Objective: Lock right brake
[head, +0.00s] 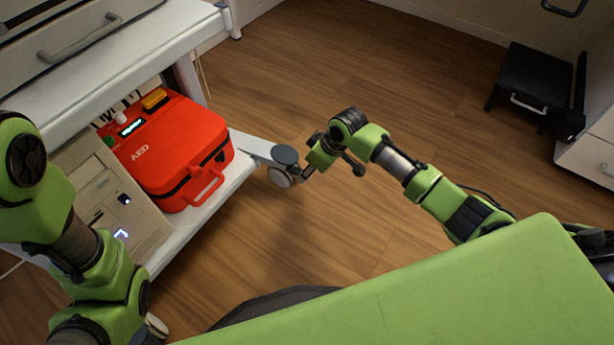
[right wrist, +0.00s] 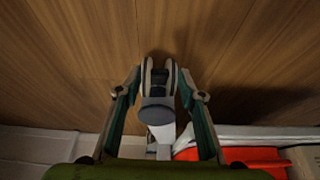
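The caster (head: 279,177) with a round grey cap is at the end of the white cart leg, right of the red case in the head view. In the right wrist view the caster (right wrist: 158,88) shows two pale wheels with a dark part (right wrist: 159,73) between them, perhaps the brake tab. Whether it is pressed cannot be told. My right gripper (head: 330,168) is beside the caster. In the right wrist view its fingers (right wrist: 160,80) are spread, one on each side of the caster, with nothing clamped. My left arm shows at the left, but its gripper is out of view.
The white cart (head: 228,192) carries a red AED case (head: 170,150) and a beige computer box (head: 128,200) on its low shelf. A black step stool (head: 535,78) stands at the far right by a white cabinet (head: 590,160). The wooden floor between is clear.

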